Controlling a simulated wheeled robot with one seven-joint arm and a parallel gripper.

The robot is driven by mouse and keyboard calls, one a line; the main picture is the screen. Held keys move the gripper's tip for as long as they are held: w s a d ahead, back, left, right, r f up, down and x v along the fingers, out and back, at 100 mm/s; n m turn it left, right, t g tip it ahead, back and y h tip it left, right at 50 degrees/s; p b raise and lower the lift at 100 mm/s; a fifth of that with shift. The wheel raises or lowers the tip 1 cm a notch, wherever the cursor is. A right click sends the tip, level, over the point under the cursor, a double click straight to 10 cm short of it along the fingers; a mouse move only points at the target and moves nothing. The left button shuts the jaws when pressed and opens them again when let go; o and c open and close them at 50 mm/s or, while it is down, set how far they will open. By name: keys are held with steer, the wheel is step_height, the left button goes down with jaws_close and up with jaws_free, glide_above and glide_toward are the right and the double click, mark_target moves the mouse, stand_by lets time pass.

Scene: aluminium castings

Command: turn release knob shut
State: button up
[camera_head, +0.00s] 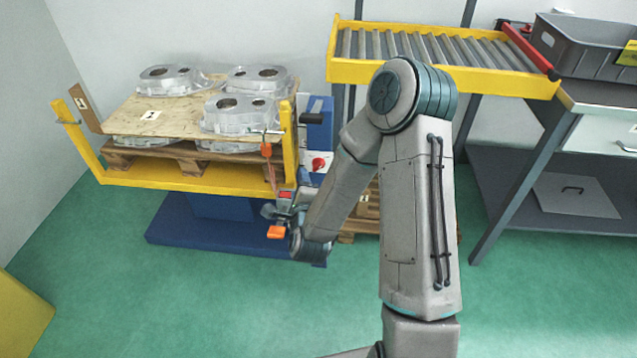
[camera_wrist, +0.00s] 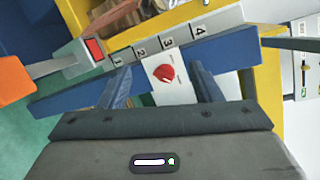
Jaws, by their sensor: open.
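The red knob (camera_head: 319,163) sits on a white plate on the blue post at the right of the yellow pallet frame. It also shows in the wrist view (camera_wrist: 165,73), on its white plate (camera_wrist: 168,94). My gripper (camera_wrist: 160,69) is open, with one dark finger on each side of the knob's plate in that view. Nothing is between the fingers that I can see them touching; the gap to the knob in depth cannot be told. In the head view my gripper (camera_head: 284,206) is small, below and left of the knob, and partly hidden by my wrist.
A lever with an orange end (camera_wrist: 18,80) and a red square is left of the fingers. A numbered strip (camera_wrist: 150,45) runs beside the knob. Castings (camera_head: 236,113) lie on the pallet (camera_head: 190,163). A roller conveyor (camera_head: 440,75) stands behind. Green floor is clear in front.

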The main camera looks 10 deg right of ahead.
mark_target(318, 166)
steer(key=s+d+f+m+t+h+b, duration=0.1)
steer(key=s+d+f+m+h+b, duration=0.15)
steer(key=f+m+h, duration=0.4)
steer(key=w+d+y+b, duration=0.1)
steer(key=w+d, duration=0.1)
steer(key=w, duration=0.4)
steer(key=w+d+r+m, duration=0.1)
steer(key=w+d, duration=0.1)
steer(key=w, duration=0.5)
steer(key=shift+d+r+y+b, duration=0.15)
steer(key=shift+d+y+b, duration=0.2)
steer(key=shift+d+b, duration=0.05)
steer(key=shift+m, duration=0.25)
steer(key=shift+c, duration=0.4)
steer(key=c, duration=0.9)
